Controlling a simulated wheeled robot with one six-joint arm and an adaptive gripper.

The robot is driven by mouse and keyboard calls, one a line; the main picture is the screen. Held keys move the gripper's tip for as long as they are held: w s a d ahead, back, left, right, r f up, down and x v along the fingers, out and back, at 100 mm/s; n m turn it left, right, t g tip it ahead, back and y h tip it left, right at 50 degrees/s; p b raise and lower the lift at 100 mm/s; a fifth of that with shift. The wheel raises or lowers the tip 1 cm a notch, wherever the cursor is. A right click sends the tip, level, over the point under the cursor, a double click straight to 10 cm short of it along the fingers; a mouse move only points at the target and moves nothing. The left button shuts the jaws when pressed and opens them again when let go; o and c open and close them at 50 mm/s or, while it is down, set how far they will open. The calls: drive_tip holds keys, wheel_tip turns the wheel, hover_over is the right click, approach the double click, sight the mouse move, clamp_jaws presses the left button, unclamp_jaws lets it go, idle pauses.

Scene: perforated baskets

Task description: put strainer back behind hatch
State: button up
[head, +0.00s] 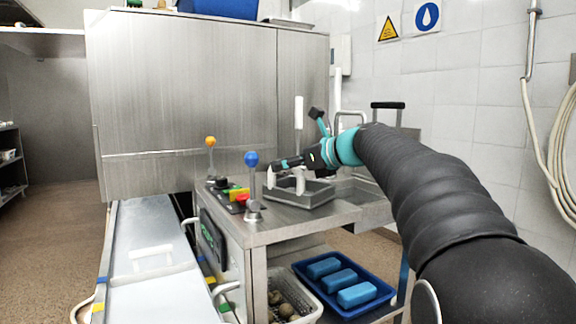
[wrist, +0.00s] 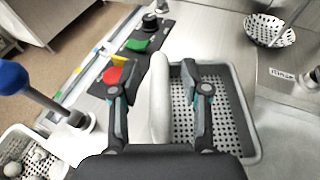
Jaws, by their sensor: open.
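A grey perforated basket, which looks like the strainer (wrist: 236,125), sits on the steel worktop; its rim (head: 322,197) shows in the head view. A white upright grip (wrist: 159,100) rises at its left side. My gripper (wrist: 157,72) is open, with one finger on each side of this grip; contact cannot be told. In the head view my gripper (head: 284,168) is low over the basket. A steel cabinet (head: 200,80) stands behind, with a white vertical handle (head: 299,112) near its right side; which panel is the hatch is unclear.
A blue-knobbed lever (head: 252,180), an orange-knobbed lever (head: 210,155) and a button panel (wrist: 118,72) stand left of the basket. A perforated metal bowl (wrist: 268,31) is at the upper right. A blue crate (head: 381,291) with blue blocks is below.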

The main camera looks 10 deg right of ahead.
drive_tip(key=p+v, duration=0.1)
drive_tip(key=v, duration=1.1)
